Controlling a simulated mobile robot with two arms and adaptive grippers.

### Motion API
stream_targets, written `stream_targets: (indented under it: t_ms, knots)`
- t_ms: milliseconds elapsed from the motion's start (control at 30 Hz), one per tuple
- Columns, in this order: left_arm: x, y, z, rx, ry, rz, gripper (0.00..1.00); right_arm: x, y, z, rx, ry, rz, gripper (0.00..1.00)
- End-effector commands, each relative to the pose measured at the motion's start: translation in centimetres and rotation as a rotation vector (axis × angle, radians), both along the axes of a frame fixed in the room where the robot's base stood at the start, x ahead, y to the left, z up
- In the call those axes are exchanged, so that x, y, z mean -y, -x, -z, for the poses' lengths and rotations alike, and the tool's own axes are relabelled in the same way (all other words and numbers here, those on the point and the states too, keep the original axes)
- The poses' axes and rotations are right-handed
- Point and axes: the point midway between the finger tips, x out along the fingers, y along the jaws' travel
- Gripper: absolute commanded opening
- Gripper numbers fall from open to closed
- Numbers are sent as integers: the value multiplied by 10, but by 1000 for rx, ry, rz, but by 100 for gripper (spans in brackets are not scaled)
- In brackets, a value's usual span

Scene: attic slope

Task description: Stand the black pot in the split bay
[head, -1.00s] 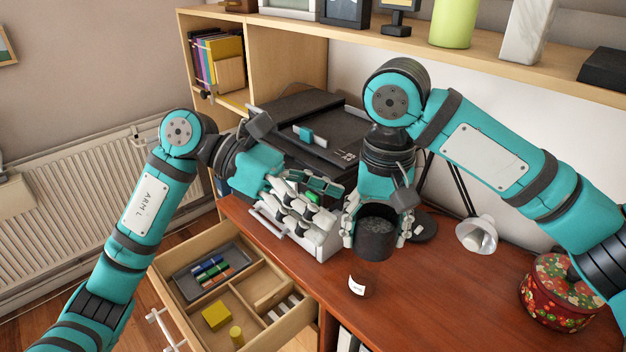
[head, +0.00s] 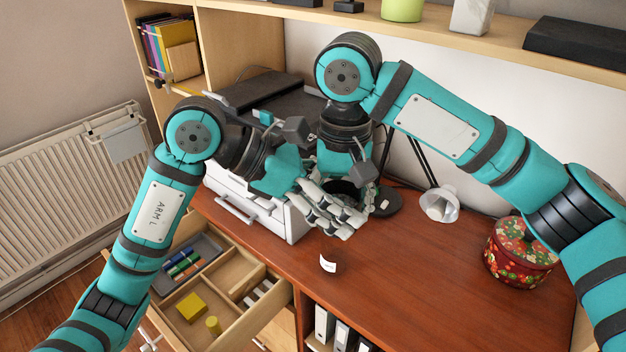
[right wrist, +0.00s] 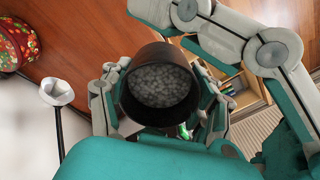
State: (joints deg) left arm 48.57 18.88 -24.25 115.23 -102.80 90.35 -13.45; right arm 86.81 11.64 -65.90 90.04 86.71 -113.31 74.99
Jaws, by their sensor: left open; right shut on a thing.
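The black pot (right wrist: 158,88), a round dark cup filled with grey grains, is gripped by my right gripper (right wrist: 157,100), whose fingers close on both sides of it. In the head view the pot (head: 341,187) is mostly hidden behind my left gripper (head: 336,212). That gripper is open, its pale fingers overlapping the pot; I cannot tell whether they touch it. The open drawer (head: 235,333) at lower left is divided into compartments. Which compartment is the split bay is unclear.
A lamp (head: 438,204) and a red floral tin (head: 520,254) stand to the right. A small white label (head: 328,263) shows near the front edge. The desk between label and tin is clear.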

Motion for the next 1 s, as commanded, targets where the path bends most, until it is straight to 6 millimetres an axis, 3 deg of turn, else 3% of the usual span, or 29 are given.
stream_targets:
  t_ms: [433, 933, 967, 1000]
  knots:
    - [10, -2, 7, 0, 0, 0, 90, 0, 0, 0, 1, 0, 0, 24]
    - [11, 1, 7, -2, 0, 11, 25, 0, -2, 0, 5, -2, 5, 24]
    - [11, 2, 6, -1, 1, 11, 24, 0, -2, -1, 5, -2, 5, 63]
    - [11, 2, 6, -1, 1, 11, 24, 0, -2, -1, 6, -2, 5, 68]
